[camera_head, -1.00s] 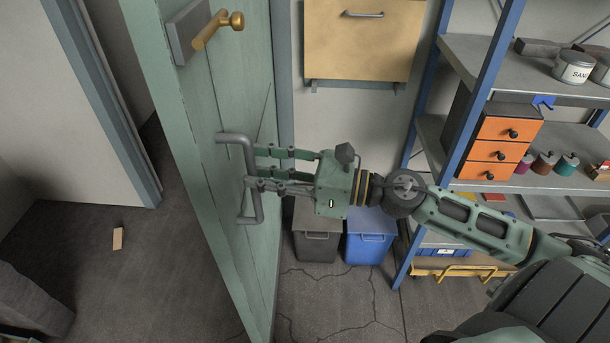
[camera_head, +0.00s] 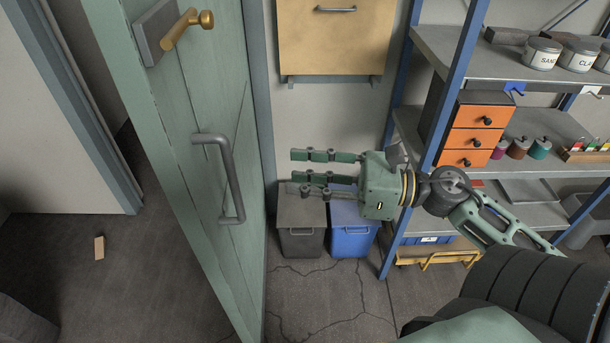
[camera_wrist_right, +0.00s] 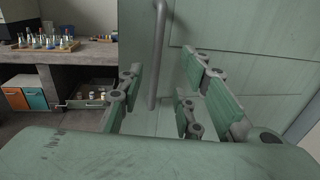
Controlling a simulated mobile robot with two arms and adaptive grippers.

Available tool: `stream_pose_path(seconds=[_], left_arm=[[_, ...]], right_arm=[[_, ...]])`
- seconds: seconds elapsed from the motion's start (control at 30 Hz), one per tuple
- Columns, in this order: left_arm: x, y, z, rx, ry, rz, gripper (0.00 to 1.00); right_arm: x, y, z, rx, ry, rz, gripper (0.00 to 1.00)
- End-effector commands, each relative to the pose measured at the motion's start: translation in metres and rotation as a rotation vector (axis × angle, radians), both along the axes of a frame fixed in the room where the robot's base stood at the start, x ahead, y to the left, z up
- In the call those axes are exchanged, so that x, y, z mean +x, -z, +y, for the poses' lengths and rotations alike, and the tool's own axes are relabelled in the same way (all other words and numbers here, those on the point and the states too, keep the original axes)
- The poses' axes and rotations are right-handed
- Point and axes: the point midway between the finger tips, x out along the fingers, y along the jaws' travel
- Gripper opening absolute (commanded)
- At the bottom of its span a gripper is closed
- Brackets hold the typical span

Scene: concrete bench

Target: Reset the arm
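My right gripper (camera_head: 310,171) is open and empty in the head view, its fingers pointing left. It is to the right of the green door (camera_head: 222,245) and apart from the grey pull handle (camera_head: 229,180) on it. The right wrist view shows the open fingers (camera_wrist_right: 160,100) with the handle (camera_wrist_right: 157,55) beyond them and nothing held between them. My right arm reaches in from the lower right, bent at the elbow. My left gripper is in no view.
A blue-posted shelf unit (camera_head: 436,125) with orange drawers (camera_head: 475,138) stands close on the right. A dark bin (camera_head: 300,222) and a blue bin (camera_head: 351,229) stand below the gripper. Floor beyond the open door is mostly clear.

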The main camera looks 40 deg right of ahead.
Motion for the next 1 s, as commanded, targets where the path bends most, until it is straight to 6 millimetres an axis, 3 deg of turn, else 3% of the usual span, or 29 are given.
stream_pose_path(seconds=[0.43,0.57,0.67,0.77,0.9,1.0], left_arm=[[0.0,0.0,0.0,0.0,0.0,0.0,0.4],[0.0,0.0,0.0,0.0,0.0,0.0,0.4],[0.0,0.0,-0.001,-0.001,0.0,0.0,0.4],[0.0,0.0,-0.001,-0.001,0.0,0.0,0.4],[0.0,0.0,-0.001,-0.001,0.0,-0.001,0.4],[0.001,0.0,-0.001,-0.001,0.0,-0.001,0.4]], right_arm=[[0.001,0.001,-0.001,0.006,0.004,0.005,0.33],[0.015,0.017,-0.023,0.109,0.079,0.08,0.33],[0.035,0.052,-0.062,0.303,0.21,0.215,0.33],[0.051,0.11,-0.108,0.558,0.375,0.386,0.33],[0.052,0.206,-0.156,0.907,0.595,0.608,0.33],[0.04,0.279,-0.175,1.137,0.745,0.75,0.33]])
